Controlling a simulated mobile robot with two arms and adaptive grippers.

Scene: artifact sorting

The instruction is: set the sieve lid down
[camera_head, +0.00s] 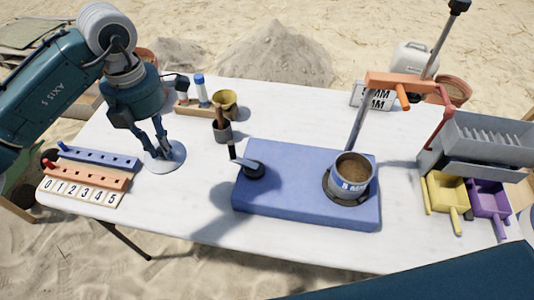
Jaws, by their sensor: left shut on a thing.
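The sieve lid (157,165) is a round, flat grey disc in the head view. It is at or just above the white table top, right of the numbered pegboards; I cannot tell if it touches. My left gripper (165,147) points down from above and is shut on the lid near its middle. A sieve (351,183) marked "MM" stands on the right part of the blue shaker base (300,205), with brown soil inside. My right gripper is not in view.
Blue and orange pegboards (95,176) with number tiles lie left of the lid. Yellow (446,190) and purple scoops (489,200) lie far right. The table (190,205) is clear in front of the lid.

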